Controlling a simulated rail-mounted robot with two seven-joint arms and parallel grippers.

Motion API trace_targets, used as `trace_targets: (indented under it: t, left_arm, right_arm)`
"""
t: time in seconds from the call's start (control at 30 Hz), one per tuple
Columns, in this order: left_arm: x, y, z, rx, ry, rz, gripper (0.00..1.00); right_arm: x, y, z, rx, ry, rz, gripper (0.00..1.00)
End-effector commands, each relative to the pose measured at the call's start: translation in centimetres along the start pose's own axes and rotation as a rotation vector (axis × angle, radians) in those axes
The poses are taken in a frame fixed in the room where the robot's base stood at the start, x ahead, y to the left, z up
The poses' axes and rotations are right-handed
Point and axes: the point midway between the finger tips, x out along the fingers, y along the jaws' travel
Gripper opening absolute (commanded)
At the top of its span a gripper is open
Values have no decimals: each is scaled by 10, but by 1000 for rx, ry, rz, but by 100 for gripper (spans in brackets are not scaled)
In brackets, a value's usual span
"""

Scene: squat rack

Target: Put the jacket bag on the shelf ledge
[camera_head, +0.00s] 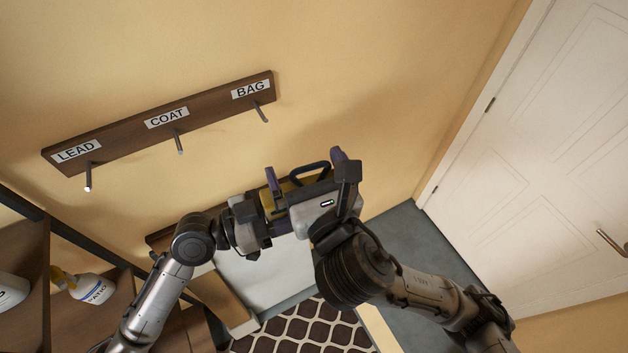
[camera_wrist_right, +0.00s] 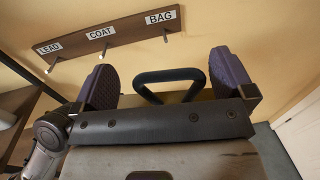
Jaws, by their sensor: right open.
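A dark looped handle (camera_head: 310,171) stands up between the fingers of my right gripper (camera_head: 305,168). In the right wrist view the same handle (camera_wrist_right: 170,76) shows between two purple finger pads, which stand wide apart on either side of it. Yellow material (camera_head: 283,193) shows just under the handle; it looks like part of the jacket bag, most of which my grippers hide. My left gripper (camera_head: 258,220) is close beside the right one, at the bag's lower left; its fingertips are hidden. A brown wooden ledge (camera_head: 160,240) on the wall runs behind the grippers.
A wall board (camera_head: 110,145) carries pegs labelled LEAD, COAT and BAG, all bare. Shelves at lower left hold a white bottle (camera_head: 92,289) with a yellow top. A patterned mat (camera_head: 305,330) lies on the floor. A white door (camera_head: 540,180) is at the right.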

Motion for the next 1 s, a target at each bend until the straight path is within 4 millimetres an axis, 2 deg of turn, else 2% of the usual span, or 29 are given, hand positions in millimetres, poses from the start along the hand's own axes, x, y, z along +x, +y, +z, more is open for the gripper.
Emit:
trace_targets:
  t: [0.4, 0.87, 0.9, 1.0]
  left_arm:
    - [0, 0, -1, 1, 1, 1, 22]
    - [1, 0, -1, 0, 2, 1, 22]
    - [1, 0, -1, 0, 3, 1, 45]
    - [1, 0, -1, 1, 3, 1, 55]
  right_arm:
    - [6, 0, 0, 1, -1, 1, 100]
    - [6, 2, -1, 3, 2, 8, 57]
    - [6, 3, 0, 3, 1, 9, 56]
    - [6, 3, 0, 4, 2, 10, 56]
